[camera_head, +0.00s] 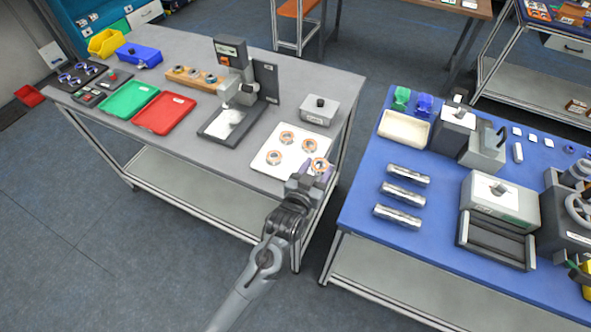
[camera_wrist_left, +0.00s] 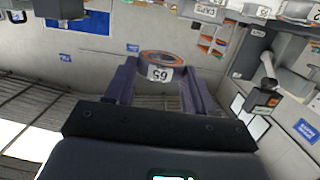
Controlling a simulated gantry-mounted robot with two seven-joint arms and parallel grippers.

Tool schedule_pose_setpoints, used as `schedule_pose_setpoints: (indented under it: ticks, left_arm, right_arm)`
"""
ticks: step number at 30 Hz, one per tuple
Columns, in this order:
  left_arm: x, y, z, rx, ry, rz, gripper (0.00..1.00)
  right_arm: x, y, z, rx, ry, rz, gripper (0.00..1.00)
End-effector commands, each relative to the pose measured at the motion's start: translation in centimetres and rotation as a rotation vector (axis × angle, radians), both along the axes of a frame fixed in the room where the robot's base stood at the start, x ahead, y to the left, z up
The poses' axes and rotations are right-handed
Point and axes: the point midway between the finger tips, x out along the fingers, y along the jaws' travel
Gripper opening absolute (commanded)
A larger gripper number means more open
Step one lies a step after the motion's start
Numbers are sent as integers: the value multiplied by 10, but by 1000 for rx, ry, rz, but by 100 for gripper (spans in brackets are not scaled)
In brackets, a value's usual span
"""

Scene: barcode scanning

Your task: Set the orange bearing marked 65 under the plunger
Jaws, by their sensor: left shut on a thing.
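The orange bearing marked 65 (camera_wrist_left: 158,60) is between the two fingers of my left gripper (camera_wrist_left: 158,85), its 65 label facing the wrist camera. In the head view my left gripper (camera_head: 311,168) is shut on this bearing (camera_head: 320,164) at the front right corner of the white board (camera_head: 262,162). I cannot tell whether the bearing is clear of the board. The grey press with its plunger (camera_head: 246,92) stands behind and left on the same table, above a dark base with a light plate (camera_head: 229,121). No bearing shows under the plunger.
Several orange bearings, one of them at the left (camera_head: 274,157), lie on the white board. A grey box with a black knob (camera_head: 319,110) stands behind it. Red (camera_head: 164,113) and green (camera_head: 129,99) trays lie left of the press. A gap separates the blue table (camera_head: 359,213) at right.

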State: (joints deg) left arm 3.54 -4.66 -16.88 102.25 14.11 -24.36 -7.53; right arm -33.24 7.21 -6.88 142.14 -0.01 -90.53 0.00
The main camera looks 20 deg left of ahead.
Motion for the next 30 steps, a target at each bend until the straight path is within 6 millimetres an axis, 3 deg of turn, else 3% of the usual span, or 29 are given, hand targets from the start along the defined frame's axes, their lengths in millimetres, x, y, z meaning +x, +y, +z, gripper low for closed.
schedule_pose_setpoints:
  ticks: [6,12,20,30]
  left_arm:
    - [20,42,-28,3,0,3,19]
    - [33,68,-45,1,0,1,19]
    - [38,77,-55,-1,0,0,19]
    - [38,77,-86,-1,0,0,19]
  right_arm:
    - [0,1,-6,4,1,-3,43]
    - [0,2,-9,8,0,-6,43]
    - [0,2,-11,9,0,-6,43]
    - [0,1,-7,5,2,-4,43]
